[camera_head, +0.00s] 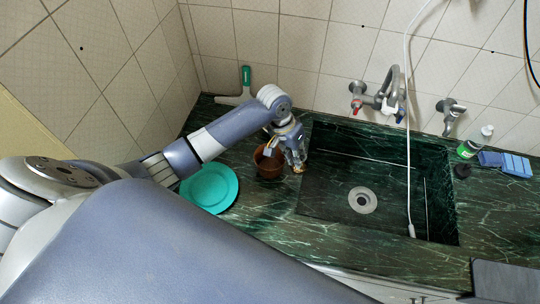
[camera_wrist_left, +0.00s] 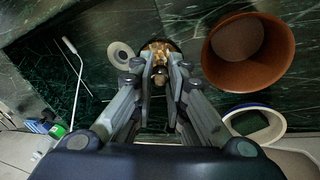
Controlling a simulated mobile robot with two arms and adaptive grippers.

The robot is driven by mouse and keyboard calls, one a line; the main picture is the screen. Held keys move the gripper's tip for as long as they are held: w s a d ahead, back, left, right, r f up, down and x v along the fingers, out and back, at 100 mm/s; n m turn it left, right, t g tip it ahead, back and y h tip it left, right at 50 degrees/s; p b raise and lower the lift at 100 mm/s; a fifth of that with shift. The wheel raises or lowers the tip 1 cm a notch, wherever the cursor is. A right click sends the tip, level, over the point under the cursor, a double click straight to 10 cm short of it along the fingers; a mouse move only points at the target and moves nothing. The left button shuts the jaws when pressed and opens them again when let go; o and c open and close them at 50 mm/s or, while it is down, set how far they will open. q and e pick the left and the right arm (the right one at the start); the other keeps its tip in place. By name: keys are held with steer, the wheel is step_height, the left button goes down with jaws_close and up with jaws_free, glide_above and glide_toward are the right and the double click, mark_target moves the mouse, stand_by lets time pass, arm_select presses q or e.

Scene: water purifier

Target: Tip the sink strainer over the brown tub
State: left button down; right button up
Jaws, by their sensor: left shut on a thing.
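The brown tub (camera_head: 262,170) stands on the green counter to the left of the sink. In the left wrist view the tub (camera_wrist_left: 285,55) is at the upper right, its inside looking empty. My left gripper (camera_head: 299,167) is low at the tub's right side, near the sink edge. In the left wrist view my left gripper (camera_wrist_left: 160,80) is shut on the knob of the sink strainer (camera_wrist_left: 160,48). The strainer is small with a dark rim and holds golden-brown scraps. It is beside the tub, not over it. My right gripper is not in view.
A teal plate (camera_head: 209,188) lies left of the tub. A white, blue-rimmed container (camera_wrist_left: 277,122) stands close to the tub. The sink with its drain (camera_head: 362,200) and a hanging white hose (camera_head: 407,130) are to the right. Bottle (camera_head: 474,145) and blue sponges (camera_head: 505,163) stand further right.

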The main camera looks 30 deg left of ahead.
arm_select(q)
steer(key=shift+a+h, duration=0.3)
steer(key=shift+a, duration=0.1)
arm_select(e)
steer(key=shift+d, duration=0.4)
arm_select(q)
steer(key=shift+a+r, duration=0.1)
steer(key=shift+a, duration=0.25)
steer(key=shift+w+a+r+h, duration=0.1)
steer(key=shift+a+r+h, duration=0.1)
steer(key=shift+h, duration=0.2)
steer(key=shift+a+r+h, duration=0.3)
steer(key=shift+a, duration=0.3)
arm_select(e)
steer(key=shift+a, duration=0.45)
arm_select(q)
steer(key=shift+a+r, duration=0.2)
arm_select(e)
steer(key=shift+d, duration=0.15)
arm_select(q)
steer(key=shift+a+h, duration=0.4)
steer(key=shift+h, duration=0.1)
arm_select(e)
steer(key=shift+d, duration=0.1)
